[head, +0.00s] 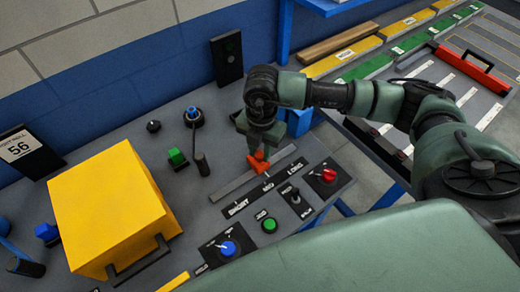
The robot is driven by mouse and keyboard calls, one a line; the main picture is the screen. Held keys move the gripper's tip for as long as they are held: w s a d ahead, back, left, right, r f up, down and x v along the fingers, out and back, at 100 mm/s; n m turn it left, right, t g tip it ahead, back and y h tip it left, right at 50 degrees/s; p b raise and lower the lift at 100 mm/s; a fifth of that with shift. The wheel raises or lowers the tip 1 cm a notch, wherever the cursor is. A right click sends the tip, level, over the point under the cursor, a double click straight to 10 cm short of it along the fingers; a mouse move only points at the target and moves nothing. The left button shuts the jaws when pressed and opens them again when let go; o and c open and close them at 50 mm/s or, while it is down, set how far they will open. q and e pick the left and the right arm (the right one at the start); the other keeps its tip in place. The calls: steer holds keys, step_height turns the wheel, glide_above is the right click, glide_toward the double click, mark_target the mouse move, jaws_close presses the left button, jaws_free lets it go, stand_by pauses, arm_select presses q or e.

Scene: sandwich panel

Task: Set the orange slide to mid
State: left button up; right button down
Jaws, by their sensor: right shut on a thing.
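The orange slide (257,166) sits on a grey slanting track (228,187) on the panel. Labels SHORT, MID (268,187) and LONG run along the track's near side. The slide stands around the middle of the track, near the MID label; its exact alignment is hard to tell. My right gripper (258,153) points down from above and is shut on the orange slide, covering part of it. My left gripper is not in view.
A yellow box (108,205) with a dark handle stands at left. A green block (177,158), a lever (202,164), a red knob (327,175), a green button (269,225) and a blue knob (228,248) surround the track. A black wall plate (227,58) is behind.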

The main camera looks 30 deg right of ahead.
steer(key=shift+a, duration=0.1)
steer(key=shift+a+f+b, duration=0.1)
steer(key=shift+a+b, duration=0.35)
steer(key=shift+s+a, duration=0.1)
steer(key=shift+a, duration=0.2)
steer(key=shift+a+r, duration=0.15)
steer(key=shift+r, duration=0.05)
steer(key=c, duration=1.1)
jaws_free()
steer(key=shift+d, duration=0.2)
